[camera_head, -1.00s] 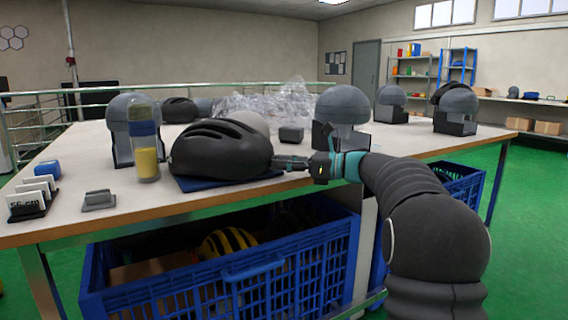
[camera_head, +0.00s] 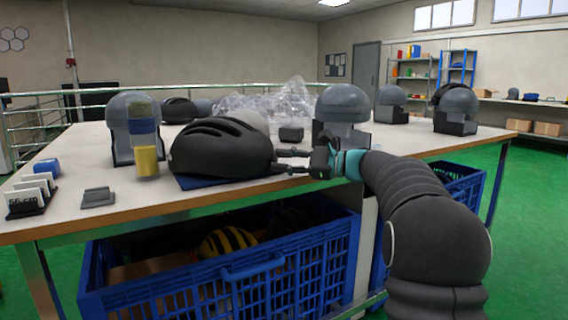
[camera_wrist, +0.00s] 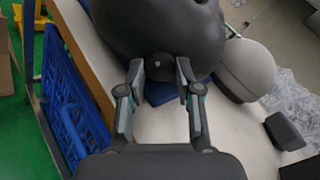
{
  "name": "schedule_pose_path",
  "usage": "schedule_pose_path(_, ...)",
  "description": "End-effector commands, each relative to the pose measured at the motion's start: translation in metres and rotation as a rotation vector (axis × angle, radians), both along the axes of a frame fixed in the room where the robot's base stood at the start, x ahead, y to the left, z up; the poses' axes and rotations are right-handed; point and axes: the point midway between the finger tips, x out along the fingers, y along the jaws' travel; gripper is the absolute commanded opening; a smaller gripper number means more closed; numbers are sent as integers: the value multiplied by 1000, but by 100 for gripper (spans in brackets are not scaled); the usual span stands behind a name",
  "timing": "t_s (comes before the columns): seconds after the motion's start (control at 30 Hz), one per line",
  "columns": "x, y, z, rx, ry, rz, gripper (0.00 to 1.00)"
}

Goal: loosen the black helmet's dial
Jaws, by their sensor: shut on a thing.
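The black helmet (camera_head: 221,148) rests on a dark blue mat (camera_head: 205,183) near the table's front edge, its rear end to the right. The same helmet fills the top of the wrist view (camera_wrist: 160,25). Its dial (camera_wrist: 160,66), a round black knob with a pale centre spot, sits at the rear rim. My gripper (camera_wrist: 161,72) has one finger on each side of the dial and is shut on it. In the head view my gripper (camera_head: 279,161) reaches in from the right; the dial is too small to make out there.
A grey headform (camera_head: 342,105) stands behind my gripper, near a small dark block (camera_head: 291,134). Plastic wrap (camera_head: 270,105) lies farther back. A blue crate (camera_head: 230,275) is under the table.

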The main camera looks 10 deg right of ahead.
Motion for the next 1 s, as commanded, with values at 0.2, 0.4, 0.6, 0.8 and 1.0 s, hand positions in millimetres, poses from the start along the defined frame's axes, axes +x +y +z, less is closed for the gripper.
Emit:
schedule_pose_path(0.2,0,0,0,-17,-34,0,0)
schedule_pose_path(0.4,0,0,0,-19,-38,0,0)
schedule_pose_path(0.6,0,0,0,-19,-38,0,37)
schedule_pose_path(0.8,0,0,0,-19,-38,0,60)
schedule_pose_path(1.0,0,0,0,-19,-38,0,60)
